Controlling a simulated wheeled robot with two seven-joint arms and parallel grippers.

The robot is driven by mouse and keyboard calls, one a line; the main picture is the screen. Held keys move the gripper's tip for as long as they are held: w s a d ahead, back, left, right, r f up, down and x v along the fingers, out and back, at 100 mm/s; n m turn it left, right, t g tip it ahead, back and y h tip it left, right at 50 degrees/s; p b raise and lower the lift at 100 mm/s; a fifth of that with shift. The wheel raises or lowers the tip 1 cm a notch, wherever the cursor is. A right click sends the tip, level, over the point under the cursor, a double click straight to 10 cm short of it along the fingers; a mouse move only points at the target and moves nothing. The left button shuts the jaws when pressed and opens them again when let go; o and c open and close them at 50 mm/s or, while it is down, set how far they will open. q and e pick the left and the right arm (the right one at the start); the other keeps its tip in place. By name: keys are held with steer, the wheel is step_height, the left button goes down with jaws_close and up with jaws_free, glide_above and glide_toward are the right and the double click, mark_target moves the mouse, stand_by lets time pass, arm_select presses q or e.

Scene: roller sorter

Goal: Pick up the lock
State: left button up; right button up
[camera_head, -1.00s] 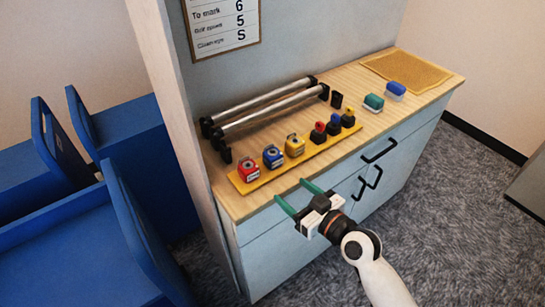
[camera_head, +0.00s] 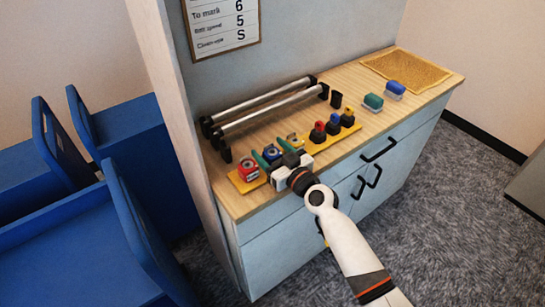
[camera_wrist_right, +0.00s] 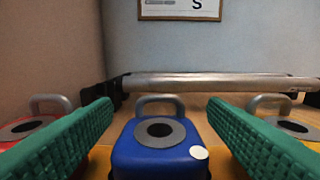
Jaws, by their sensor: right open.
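Several locks stand in a row on a yellow strip (camera_head: 240,184) on the wooden counter: a red lock (camera_head: 248,170), a blue lock (camera_head: 272,152) and a yellow lock (camera_head: 294,139). My right gripper (camera_head: 270,151) is open and empty, its green fingers on either side of the blue lock. In the right wrist view the blue lock (camera_wrist_right: 160,157) stands upright between the fingers, its grey shackle on top. Gaps show between it and both fingers. The red lock (camera_wrist_right: 22,133) is outside the left finger. Another lock is partly hidden behind the right finger. My left gripper is not in view.
Metal rollers (camera_head: 262,110) lie behind the locks. Several dark knobbed items (camera_head: 333,127) share the strip to the right. A black cup (camera_head: 336,99), a green block (camera_head: 373,102) and a blue block (camera_head: 396,88) stand farther right, near a tan mat (camera_head: 407,69).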

steer(key=shift+x, duration=0.8)
steer(key=shift+s, duration=0.1)
steer(key=shift+c, duration=0.7)
steer(key=c, duration=1)
steer(key=shift+r, duration=0.1)
step_height(320, 180, up, 10)
steer(key=p, duration=0.4)
step_height(320, 180, up, 4)
steer(key=p, duration=0.3)
glide_above(268, 148)
steer(key=shift+r, duration=0.2)
